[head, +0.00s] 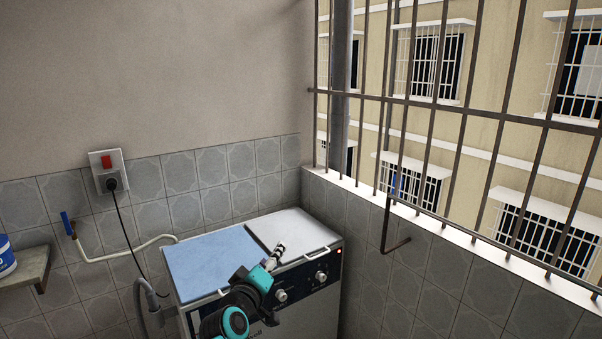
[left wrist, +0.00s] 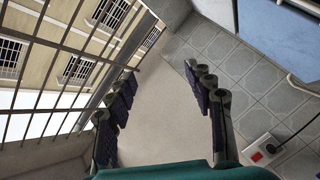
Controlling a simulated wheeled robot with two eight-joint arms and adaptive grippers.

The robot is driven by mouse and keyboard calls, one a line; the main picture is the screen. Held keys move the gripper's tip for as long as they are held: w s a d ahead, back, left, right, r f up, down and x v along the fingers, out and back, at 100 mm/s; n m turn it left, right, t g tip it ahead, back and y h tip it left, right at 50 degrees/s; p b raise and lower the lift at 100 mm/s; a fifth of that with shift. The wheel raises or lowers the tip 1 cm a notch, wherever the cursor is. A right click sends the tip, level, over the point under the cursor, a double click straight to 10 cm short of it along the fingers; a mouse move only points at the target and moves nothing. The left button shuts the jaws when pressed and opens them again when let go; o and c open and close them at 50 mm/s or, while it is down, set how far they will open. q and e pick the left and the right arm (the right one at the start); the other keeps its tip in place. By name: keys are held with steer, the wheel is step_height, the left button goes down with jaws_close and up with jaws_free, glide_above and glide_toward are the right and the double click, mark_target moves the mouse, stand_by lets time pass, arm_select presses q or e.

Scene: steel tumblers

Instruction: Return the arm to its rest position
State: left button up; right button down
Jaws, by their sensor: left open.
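My left arm, teal and black, rises from the bottom of the head view. Its gripper (head: 278,251) shows in front of the lid area of a washing machine (head: 310,285) and points up and to the right. In the left wrist view the left gripper (left wrist: 163,78) has its two dark fingers spread apart, with only plain wall and nothing held between them. Whether it touches the machine cannot be told, but no contact shows. My right gripper is not in view. No tumblers are visible.
The machine has a blue lid (head: 212,262) and a grey lid (head: 292,231). A barred window (head: 460,120) is at the right. A socket with a plug (head: 110,172), a hose (head: 130,252) and a shelf (head: 25,269) with a white-blue container (head: 6,258) are at the left.

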arm_select(q)
steer(key=s+a+f+m+g+y, duration=0.1)
steer(key=s+a+f+m+g, duration=0.1)
steer(key=s+f, duration=0.4)
steer(key=s+a+f+m+g+y, duration=0.1)
steer(key=s+a+f+m+g, duration=0.2)
steer(key=s, duration=1)
steer(key=s+a+f+m+g+y, duration=0.1)
steer(key=s+a+f+g, duration=0.3)
steer(key=s+f, duration=0.5)
steer(key=shift+s+a+m+y, duration=0.45)
steer(key=shift+a+m, duration=0.2)
steer(key=shift+m, duration=0.15)
